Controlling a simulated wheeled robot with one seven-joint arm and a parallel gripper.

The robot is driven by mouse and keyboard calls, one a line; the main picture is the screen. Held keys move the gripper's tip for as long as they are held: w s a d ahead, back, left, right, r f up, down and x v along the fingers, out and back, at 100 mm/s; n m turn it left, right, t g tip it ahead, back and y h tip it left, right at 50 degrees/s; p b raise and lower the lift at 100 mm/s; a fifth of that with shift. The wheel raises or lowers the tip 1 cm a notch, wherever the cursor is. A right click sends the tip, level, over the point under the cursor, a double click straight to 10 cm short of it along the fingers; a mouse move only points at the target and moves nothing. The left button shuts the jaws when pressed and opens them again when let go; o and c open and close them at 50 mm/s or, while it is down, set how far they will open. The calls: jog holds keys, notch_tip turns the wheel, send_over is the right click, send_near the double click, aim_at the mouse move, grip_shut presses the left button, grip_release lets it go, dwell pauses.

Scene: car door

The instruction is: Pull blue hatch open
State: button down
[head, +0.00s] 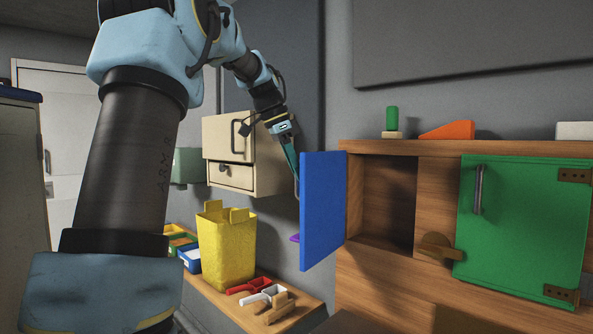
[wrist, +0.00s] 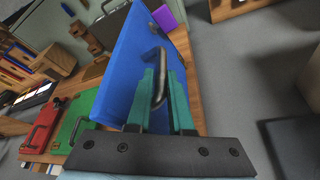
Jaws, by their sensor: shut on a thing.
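The blue hatch (head: 322,210) stands swung out from the wooden cabinet, roughly square to its front, with the left compartment (head: 388,200) open and empty. It also fills the middle of the wrist view (wrist: 125,70). My gripper (head: 293,165) is at the hatch's left side in the head view, its tips partly hidden there. In the wrist view my gripper's teal fingers (wrist: 163,85) are shut on the grey bar handle (wrist: 158,60) of the blue hatch.
A green door (head: 525,220) with a grey handle closes the right compartment, beside a wooden latch (head: 438,247). A yellow bin (head: 227,245) and small trays (head: 255,287) stand on a low wooden shelf at left. A beige drawer box (head: 232,155) hangs behind my arm.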

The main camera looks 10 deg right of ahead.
jog(key=shift+d+r, duration=0.2)
jog(key=shift+d, duration=0.05)
jog(key=c, duration=1)
grip_release()
jog(key=shift+d, duration=0.1)
jog(key=shift+c, duration=0.2)
jog(key=shift+o, duration=1)
jog(key=shift+f, duration=0.1)
jog(key=b+v, duration=0.1)
jog(key=v, duration=0.9)
jog(key=shift+a+r, duration=0.3)
jog(key=shift+f, duration=0.1)
